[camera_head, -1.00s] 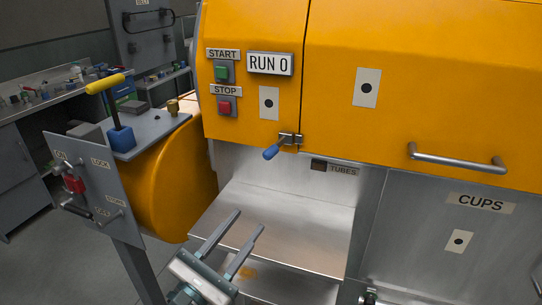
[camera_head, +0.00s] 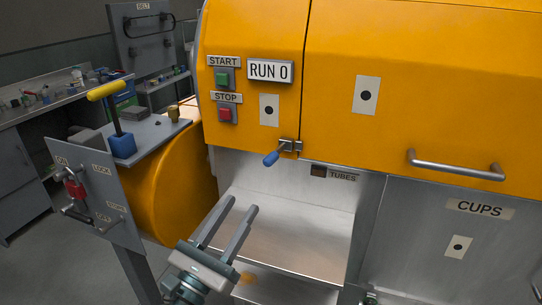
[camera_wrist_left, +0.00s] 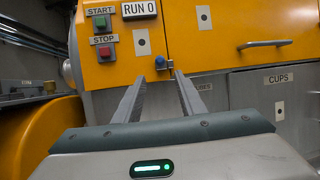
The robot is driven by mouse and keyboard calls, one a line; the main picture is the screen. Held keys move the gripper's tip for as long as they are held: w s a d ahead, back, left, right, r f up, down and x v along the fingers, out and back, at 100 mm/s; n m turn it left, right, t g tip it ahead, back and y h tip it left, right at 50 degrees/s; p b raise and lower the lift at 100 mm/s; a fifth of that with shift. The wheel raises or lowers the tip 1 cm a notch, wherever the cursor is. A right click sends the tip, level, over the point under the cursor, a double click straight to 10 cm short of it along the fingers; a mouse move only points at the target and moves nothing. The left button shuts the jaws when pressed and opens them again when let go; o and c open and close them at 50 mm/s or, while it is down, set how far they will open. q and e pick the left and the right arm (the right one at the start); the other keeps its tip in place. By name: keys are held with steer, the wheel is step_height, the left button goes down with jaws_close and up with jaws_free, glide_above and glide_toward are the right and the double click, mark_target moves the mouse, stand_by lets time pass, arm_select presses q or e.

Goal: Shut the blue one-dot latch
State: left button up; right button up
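The latch with the blue handle (camera_head: 271,158) sits at the lower edge of the yellow housing, below a plate with one black dot (camera_head: 269,110). Its metal bracket (camera_head: 290,146) is at the seam between two yellow panels, and the handle sticks out down and left. My left gripper (camera_head: 241,204) is open and empty, below and left of the handle and apart from it. In the left wrist view the blue handle (camera_wrist_left: 160,62) appears just beyond and between the open fingertips (camera_wrist_left: 161,76). My right gripper is not in view.
Start (camera_head: 223,79) and stop (camera_head: 227,115) buttons are up and left of the latch. A bar handle (camera_head: 457,166) is on the yellow panel at right. A grey control panel with a yellow-gripped lever (camera_head: 106,91) stands at left. An open steel recess (camera_head: 285,230) lies below the latch.

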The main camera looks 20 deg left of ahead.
mark_target(266, 167)
arm_select(q)
steer(key=p+x, duration=0.4)
steer(key=x, duration=1.1)
steer(key=shift+w, duration=0.15)
jaws_close()
